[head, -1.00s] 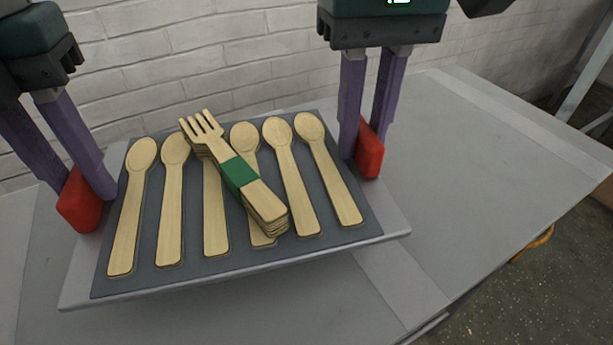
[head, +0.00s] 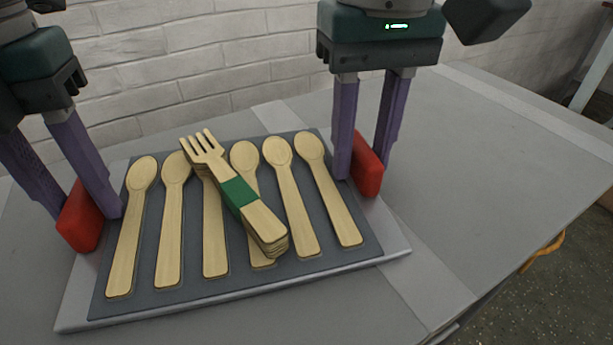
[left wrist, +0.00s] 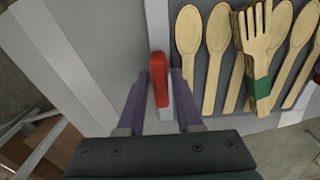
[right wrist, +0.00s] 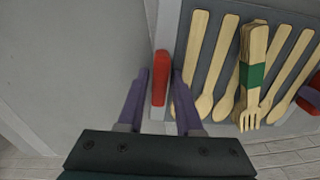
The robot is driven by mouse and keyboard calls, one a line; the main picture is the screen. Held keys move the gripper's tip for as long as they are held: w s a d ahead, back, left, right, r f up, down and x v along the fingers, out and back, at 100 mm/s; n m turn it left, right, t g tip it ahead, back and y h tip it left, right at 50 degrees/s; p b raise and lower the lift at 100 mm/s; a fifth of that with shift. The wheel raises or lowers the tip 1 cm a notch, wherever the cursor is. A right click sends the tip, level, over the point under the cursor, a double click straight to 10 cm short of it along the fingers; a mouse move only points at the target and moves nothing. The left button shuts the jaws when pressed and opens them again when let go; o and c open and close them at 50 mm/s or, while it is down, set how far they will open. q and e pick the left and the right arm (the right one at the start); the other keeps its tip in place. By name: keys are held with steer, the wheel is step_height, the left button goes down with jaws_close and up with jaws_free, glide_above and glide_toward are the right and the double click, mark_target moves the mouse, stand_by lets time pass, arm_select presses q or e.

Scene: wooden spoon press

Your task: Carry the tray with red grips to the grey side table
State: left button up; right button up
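The tray (head: 375,262) is a light-grey board with a dark inset and a red grip at each end. It appears to lie flat on the grey table (head: 480,170). My left gripper (head: 80,212) is open, its fingers straddling the left red grip (head: 80,222), which also shows in the left wrist view (left wrist: 159,80). My right gripper (head: 360,175) is open around the right red grip (head: 367,172). Narrow gaps show between fingers and grip in the right wrist view (right wrist: 160,75).
Several wooden spoons (head: 130,240) lie in the tray. A stack of wooden forks (head: 262,222) with a green band (head: 238,192) lies across them. A white brick wall (head: 200,60) stands close behind. The table is clear to the right of the tray.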

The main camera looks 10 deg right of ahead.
arm_select(q)
steer(key=shift+o, duration=1.2)
arm_select(e)
steer(key=shift+o, duration=1.2)
arm_select(q)
steer(key=shift+r, duration=0.15)
arm_select(e)
steer(key=shift+r, duration=0.2)
arm_select(q)
step_height(320, 180, up, 12)
arm_select(e)
step_height(320, 180, up, 12)
steer(key=shift+f, duration=0.15)
